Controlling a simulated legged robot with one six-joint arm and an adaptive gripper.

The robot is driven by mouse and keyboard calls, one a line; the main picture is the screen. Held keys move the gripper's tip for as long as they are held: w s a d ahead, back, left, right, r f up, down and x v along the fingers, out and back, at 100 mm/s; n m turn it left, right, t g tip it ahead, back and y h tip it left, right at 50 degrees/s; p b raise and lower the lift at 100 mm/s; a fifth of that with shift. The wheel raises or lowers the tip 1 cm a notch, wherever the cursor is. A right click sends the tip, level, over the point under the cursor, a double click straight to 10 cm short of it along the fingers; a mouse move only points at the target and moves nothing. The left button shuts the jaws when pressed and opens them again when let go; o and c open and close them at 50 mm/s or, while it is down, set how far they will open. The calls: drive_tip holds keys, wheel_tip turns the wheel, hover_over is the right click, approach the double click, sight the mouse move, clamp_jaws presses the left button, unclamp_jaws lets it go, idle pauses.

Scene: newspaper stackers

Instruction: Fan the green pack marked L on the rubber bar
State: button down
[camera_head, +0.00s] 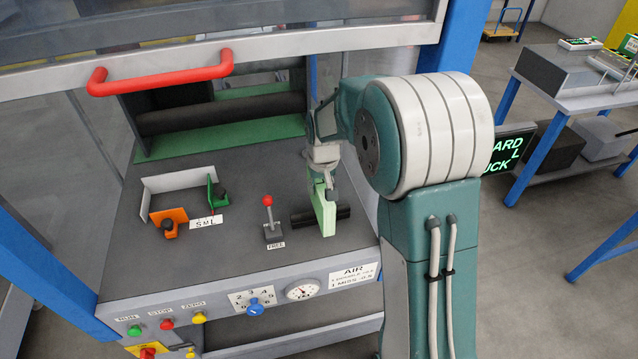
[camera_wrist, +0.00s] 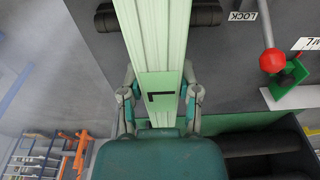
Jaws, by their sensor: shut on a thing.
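The pale green pack (camera_head: 325,208) is held upright on edge in my gripper (camera_head: 322,168). In the wrist view the pack (camera_wrist: 155,40) runs away from me with fine lines along its top edge, and a green label marked L (camera_wrist: 160,97) faces the camera. My gripper (camera_wrist: 159,98) has one finger on each side of the pack and is shut on it. The black rubber bar (camera_head: 342,212) lies crosswise on the grey bench. The pack crosses the bar's middle, hiding it; both bar ends (camera_wrist: 207,13) show. I cannot tell whether they touch.
A red-knobbed lever (camera_head: 268,212) stands left of the bar, by a FREE label. Orange (camera_head: 170,218) and green (camera_head: 217,192) stops with white guide plates stand farther left. Behind is a dark roller (camera_head: 220,113) under a raised guard with a red handle (camera_head: 160,75).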

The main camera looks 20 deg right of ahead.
sight(327, 204)
drive_tip(key=shift+s+f, duration=0.1)
drive_tip(key=shift+s, duration=0.15)
drive_tip(key=shift+s, duration=0.6)
drive_tip(key=shift+s, duration=0.2)
drive_tip(key=shift+s+r, duration=0.2)
drive_tip(key=shift+s, duration=0.2)
drive_tip(key=shift+s, duration=0.1)
drive_tip(key=shift+s, duration=0.65)
drive_tip(key=shift+s, duration=0.1)
drive_tip(key=shift+s, duration=0.6)
